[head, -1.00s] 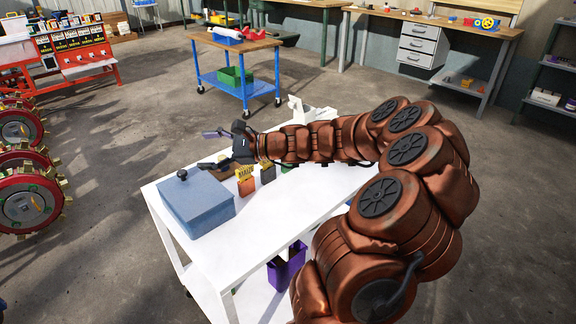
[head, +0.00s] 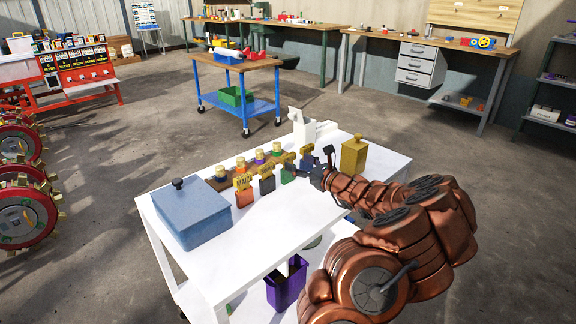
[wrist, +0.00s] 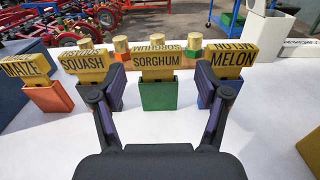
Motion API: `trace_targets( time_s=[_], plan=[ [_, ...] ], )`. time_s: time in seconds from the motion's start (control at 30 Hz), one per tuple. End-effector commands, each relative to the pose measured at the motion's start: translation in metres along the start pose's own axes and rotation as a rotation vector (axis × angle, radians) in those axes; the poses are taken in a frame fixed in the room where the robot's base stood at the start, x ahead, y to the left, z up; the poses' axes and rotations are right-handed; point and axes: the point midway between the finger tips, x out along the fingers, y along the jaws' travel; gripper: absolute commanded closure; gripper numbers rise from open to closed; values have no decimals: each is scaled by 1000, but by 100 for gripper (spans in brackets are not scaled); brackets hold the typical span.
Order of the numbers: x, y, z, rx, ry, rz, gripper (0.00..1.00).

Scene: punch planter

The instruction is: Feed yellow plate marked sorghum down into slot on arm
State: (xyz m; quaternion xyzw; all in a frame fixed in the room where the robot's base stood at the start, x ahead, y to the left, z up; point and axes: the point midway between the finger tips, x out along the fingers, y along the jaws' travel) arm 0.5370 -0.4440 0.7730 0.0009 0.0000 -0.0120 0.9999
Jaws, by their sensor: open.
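The yellow plate lettered SORGHUM (wrist: 158,62) stands upright in a green holder (wrist: 158,96) in the middle of the wrist view. The green holder also shows in the head view (head: 287,174). My gripper (wrist: 162,78) is open, with one finger to each side of the sorghum plate and a gap on both sides. In the head view my gripper (head: 322,170) is at the right end of the row of plates. I cannot make out a slot on an arm in either view.
Yellow plates lettered SQUASH (wrist: 84,64) and MELON (wrist: 232,62) flank it, close to my fingers; MAIZE (wrist: 30,70) is further left. Behind is a wooden rack with knobs. A white upright unit (head: 303,128), gold canister (head: 353,157) and blue lidded box (head: 192,215) share the white table.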

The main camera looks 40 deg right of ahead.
Motion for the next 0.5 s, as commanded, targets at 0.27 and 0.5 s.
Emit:
trace_targets(
  time_s=[0.27, 0.5],
  plan=[
    [36, 5, -3, -2, 2, 5, 25],
    [49, 4, 0, -3, -1, 2, 25]
  ],
)
